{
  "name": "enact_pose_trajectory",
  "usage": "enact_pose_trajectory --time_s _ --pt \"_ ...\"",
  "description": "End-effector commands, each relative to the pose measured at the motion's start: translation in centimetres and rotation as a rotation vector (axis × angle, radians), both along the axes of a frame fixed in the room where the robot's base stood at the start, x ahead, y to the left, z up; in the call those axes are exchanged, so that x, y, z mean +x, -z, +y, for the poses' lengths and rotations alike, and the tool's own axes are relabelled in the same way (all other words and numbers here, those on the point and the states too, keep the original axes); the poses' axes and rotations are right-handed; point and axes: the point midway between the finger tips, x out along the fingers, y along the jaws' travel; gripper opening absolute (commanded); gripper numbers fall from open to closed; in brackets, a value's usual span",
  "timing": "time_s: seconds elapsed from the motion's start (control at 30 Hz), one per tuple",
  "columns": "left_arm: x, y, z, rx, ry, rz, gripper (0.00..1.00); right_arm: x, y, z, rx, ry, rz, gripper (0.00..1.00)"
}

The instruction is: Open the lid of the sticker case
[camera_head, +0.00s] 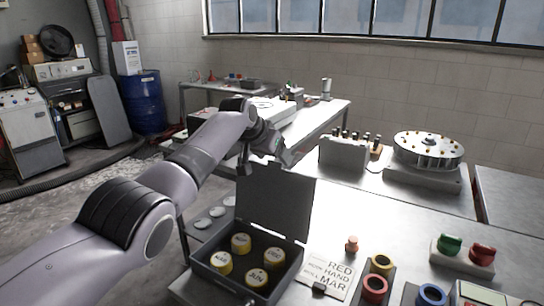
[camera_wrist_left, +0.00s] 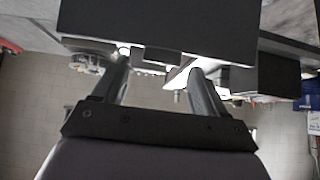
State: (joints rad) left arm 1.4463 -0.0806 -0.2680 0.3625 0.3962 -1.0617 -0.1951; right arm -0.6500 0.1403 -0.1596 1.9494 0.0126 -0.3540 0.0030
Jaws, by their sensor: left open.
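The sticker case (camera_head: 219,281) is a dark grey box at the near edge of the bench, in the lower middle of the head view. Its lid (camera_head: 272,205) stands up, raised at the back edge. Contact cannot be told. My right gripper is out of view.
Green and red knobs (camera_head: 466,247) stand farther right. A round turntable (camera_head: 428,150) and a metal block (camera_head: 344,155) stand behind.

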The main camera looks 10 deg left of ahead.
Motion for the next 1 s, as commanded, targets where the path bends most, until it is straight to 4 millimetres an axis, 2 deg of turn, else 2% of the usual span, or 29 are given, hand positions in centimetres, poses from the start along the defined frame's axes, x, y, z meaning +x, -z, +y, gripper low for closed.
enact_pose_trajectory --time_s 0.23,0.47,0.7,1.0 --pt "-0.1 0.3 0.0 0.001 0.0 0.007 0.72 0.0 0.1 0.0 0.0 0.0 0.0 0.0" --pt "-0.6 -0.2 0.3 0.0 0.001 0.005 0.72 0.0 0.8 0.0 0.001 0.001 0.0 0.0" --pt "-1.7 -1.3 0.6 0.001 0.0 0.004 0.72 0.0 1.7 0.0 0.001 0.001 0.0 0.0" --pt "-3.6 -3.8 1.3 0.001 0.0 0.002 0.72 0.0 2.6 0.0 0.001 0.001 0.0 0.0"
